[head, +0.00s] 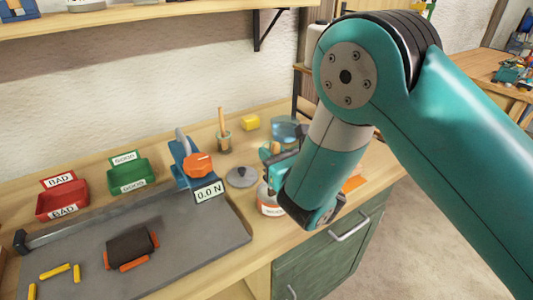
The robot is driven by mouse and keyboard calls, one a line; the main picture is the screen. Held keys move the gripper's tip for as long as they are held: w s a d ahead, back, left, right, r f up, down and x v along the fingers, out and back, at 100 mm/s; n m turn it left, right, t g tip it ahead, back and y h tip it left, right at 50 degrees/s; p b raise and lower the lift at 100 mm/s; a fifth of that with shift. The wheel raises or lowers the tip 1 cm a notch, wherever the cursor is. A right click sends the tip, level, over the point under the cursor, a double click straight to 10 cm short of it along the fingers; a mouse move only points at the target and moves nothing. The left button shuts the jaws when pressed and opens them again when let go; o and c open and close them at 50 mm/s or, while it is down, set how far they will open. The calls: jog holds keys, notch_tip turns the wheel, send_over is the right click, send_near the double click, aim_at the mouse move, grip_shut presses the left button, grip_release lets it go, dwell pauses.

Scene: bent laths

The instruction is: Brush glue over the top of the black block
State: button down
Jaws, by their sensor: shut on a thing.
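The black block (131,246) lies on the grey bench plate at the lower left, with orange pieces along its front and right edges. My gripper (270,165) is only partly in view behind my wrist, right of the block and just above a glass jar (269,206) with a white label. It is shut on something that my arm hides. The jar's mouth is mostly hidden too. A grey round lid (241,177) lies on the bench beside the jar. A wooden handle (221,119) stands upright in a small glass cup (223,143) farther back.
A blue device with an orange knob (197,163) and a "0.0 N" display stands behind the grey plate (190,245). Red (62,200) and green (130,178) bins stand at the back. Yellow sticks (55,272) lie left of the block. A shelf (150,17) hangs above.

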jog(key=shift+f+b, duration=0.4)
jog(key=shift+f, duration=0.15)
dwell(1.0)
notch_tip(320, 180, up, 7)
jog(key=p, duration=0.7)
dwell(0.5)
jog(key=shift+w, duration=0.1)
dwell(0.4)
